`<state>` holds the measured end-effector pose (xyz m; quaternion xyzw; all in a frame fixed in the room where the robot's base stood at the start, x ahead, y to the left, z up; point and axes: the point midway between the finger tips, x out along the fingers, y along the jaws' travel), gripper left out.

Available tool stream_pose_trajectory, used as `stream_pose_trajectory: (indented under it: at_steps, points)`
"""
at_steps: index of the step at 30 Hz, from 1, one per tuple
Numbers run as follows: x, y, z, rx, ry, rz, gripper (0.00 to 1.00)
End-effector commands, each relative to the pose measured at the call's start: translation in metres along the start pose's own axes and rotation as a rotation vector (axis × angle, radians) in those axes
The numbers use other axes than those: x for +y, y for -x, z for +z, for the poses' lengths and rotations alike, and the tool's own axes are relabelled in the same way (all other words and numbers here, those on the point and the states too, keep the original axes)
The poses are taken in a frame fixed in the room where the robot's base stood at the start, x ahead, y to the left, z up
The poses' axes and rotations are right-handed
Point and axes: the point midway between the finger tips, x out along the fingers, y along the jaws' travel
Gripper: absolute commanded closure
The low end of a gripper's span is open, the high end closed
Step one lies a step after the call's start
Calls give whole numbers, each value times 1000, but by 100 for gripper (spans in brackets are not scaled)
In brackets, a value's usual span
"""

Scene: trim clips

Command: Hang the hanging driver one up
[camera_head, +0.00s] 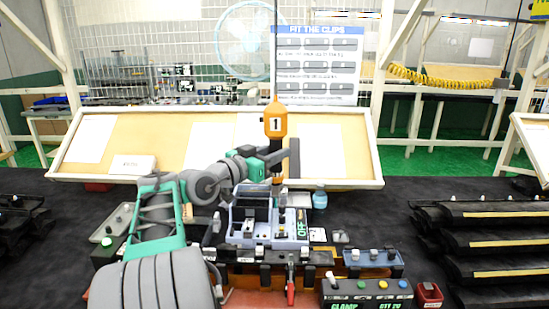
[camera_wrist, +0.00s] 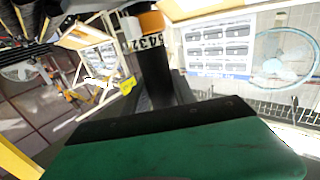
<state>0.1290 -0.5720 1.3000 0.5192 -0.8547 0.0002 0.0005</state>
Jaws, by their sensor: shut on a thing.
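In the wrist view the driver (camera_wrist: 152,65) shows as a dark cylinder with an orange top and a white number band. The fingertips are partly hidden there.
A grey-blue fixture (camera_head: 262,240) with clips stands below the driver. A black clamp box (camera_head: 366,296) with coloured buttons and a red bin (camera_head: 429,294) are at front right. A blue bottle (camera_head: 320,198) stands nearby. A tilted board (camera_head: 90,150) lies behind; dark trim racks flank the sides.

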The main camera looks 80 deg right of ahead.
Motion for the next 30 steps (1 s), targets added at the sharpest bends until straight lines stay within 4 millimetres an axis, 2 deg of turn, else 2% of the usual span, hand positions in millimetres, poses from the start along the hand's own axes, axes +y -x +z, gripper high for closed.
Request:
stream_pose_trajectory:
  at_steps: [1, 6, 7, 9, 11, 14, 28, 29, 30]
  points:
    - [0, 0, -19, 2, -5, 0, 100]
    - [0, 0, -53, 1, -3, 0, 100]
    - [0, 0, -42, -2, -1, 0, 100]
    - [0, 0, -38, -3, -2, 0, 100]
    - [0, 0, -58, -3, -2, 0, 100]
    - [0, 0, -65, -3, 0, 0, 100]
    - [0, 0, -65, -4, 1, 0, 100]
    - [0, 0, -64, -4, 1, 0, 66]
    - [0, 0, -64, -4, 1, 0, 63]
